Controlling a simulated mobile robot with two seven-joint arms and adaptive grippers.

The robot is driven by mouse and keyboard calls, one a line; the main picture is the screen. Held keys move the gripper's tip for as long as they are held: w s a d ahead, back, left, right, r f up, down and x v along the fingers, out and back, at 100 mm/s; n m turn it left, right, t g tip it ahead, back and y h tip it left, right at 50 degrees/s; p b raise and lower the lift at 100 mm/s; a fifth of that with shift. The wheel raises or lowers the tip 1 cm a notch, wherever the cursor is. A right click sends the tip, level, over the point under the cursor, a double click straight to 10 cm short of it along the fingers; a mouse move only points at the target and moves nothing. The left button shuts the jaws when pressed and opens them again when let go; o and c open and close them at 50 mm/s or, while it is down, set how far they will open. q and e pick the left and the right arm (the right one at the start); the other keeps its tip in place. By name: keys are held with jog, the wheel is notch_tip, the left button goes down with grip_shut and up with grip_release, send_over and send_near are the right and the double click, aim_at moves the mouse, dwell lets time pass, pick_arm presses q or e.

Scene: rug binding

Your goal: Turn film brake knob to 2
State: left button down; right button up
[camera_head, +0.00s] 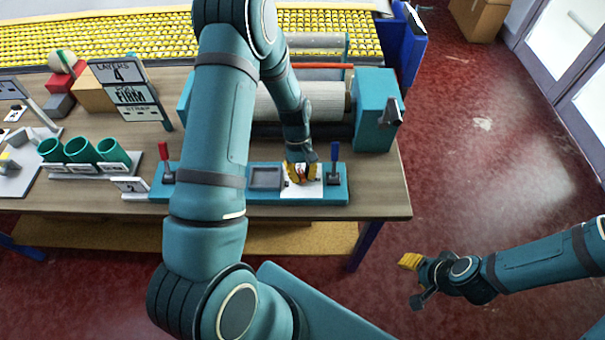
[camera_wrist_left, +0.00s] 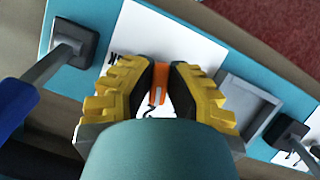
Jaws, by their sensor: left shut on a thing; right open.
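The film brake knob looks like a small orange piece (camera_wrist_left: 158,88) on a white plate (camera_wrist_left: 165,38), which is set in a teal control panel (camera_head: 225,197) at the table's front edge. My left gripper (camera_head: 302,174) reaches down over the plate. In the left wrist view, its yellow-padded fingers (camera_wrist_left: 158,95) are shut on the orange knob from both sides. Dark marks show on the plate, but the fingers cover most of the dial and I cannot read the knob's setting. My right gripper (camera_head: 415,283) is open and empty, over the red floor right of the table.
A blue lever (camera_head: 336,155) stands just right of the plate, and a red lever (camera_head: 164,154) at the panel's left. A grey square recess (camera_head: 266,178) lies left of the plate. Behind are rollers (camera_head: 315,98). A sign (camera_head: 132,92) reads "LAYERS 4" and "FIRM".

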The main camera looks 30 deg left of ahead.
pick_arm(q)
jog(key=shift+s+m, duration=0.1)
jog(key=shift+m, duration=0.5)
jog(key=c, duration=0.9)
grip_release()
jog(key=shift+c, duration=0.2)
jog(key=v, duration=1.2)
jog(key=shift+w, duration=0.2)
jog(key=shift+d+f, duration=0.1)
